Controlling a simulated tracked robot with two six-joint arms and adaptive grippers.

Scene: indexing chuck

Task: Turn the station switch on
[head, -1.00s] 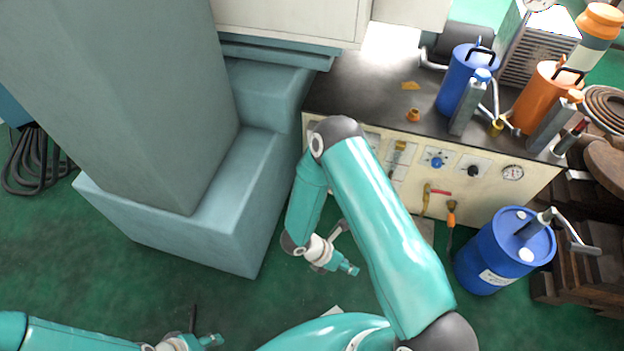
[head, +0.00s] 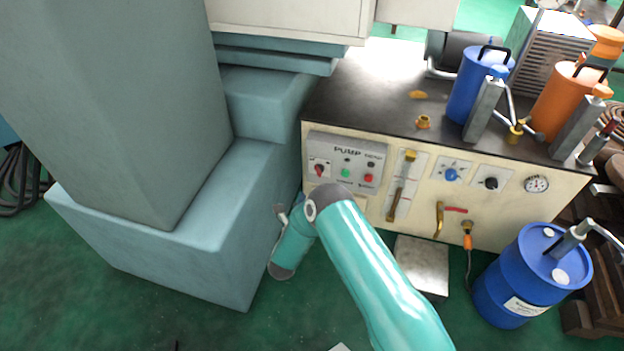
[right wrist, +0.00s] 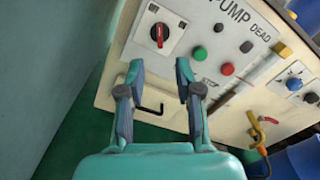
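The station switch appears to be the red rotary handle (head: 320,170) on a pale plate at the left of the grey pump panel (head: 358,150). In the right wrist view the red handle (right wrist: 159,34) stands about upright on its plate. My right gripper (right wrist: 158,66) is open and empty, its two fingers below the switch in that view and apart from it. In the head view my right arm (head: 355,240) reaches towards the panel, and its fingertips are hidden behind the arm. My left gripper is not in view.
Green (head: 345,173) and red (head: 368,178) buttons sit right of the switch. The teal machine base (head: 170,240) stands close on the left. A blue drum (head: 510,290) stands at the right.

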